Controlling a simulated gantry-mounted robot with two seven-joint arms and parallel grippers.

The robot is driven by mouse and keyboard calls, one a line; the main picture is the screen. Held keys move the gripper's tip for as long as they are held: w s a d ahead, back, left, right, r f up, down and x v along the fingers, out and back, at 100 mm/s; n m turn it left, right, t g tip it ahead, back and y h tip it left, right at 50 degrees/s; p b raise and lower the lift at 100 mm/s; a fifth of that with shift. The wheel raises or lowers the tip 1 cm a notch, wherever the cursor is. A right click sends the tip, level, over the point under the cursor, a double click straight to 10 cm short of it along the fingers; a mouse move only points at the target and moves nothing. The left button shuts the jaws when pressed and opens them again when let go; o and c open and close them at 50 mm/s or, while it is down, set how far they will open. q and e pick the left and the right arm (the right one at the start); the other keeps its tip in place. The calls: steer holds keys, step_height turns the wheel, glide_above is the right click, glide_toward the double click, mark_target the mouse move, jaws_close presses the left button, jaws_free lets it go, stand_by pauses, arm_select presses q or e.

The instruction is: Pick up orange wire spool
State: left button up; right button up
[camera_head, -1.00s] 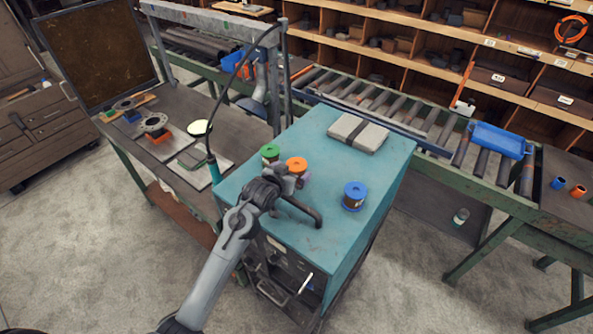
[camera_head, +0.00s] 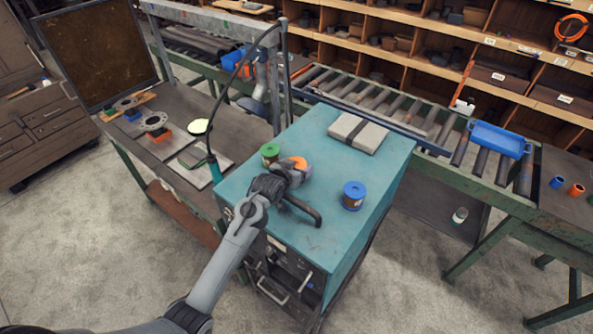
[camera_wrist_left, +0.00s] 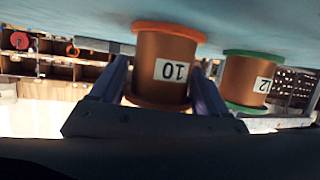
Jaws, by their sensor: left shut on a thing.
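The orange wire spool (camera_head: 302,163) is on the teal cabinet top, with an orange flange and a copper body. In the left wrist view the orange spool (camera_wrist_left: 165,66) appears upside down with a label reading 10, between both fingers. My left gripper (camera_head: 293,172) is shut on it and hides part of it in the head view. Its fingers also show in the left wrist view (camera_wrist_left: 162,92). In the wrist view the spool's flange looks at or very near the surface; I cannot tell if it is lifted. My right gripper is not in view.
A green spool (camera_head: 270,153) stands close to the left of the orange one. A blue spool (camera_head: 354,194) stands to the right on the cabinet top (camera_head: 330,240). A grey strapped package (camera_head: 358,133) lies at the back. A roller conveyor (camera_head: 400,110) runs behind.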

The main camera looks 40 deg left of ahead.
arm_select(q)
steer(key=shift+r, duration=0.15)
steer(key=shift+c, duration=0.9)
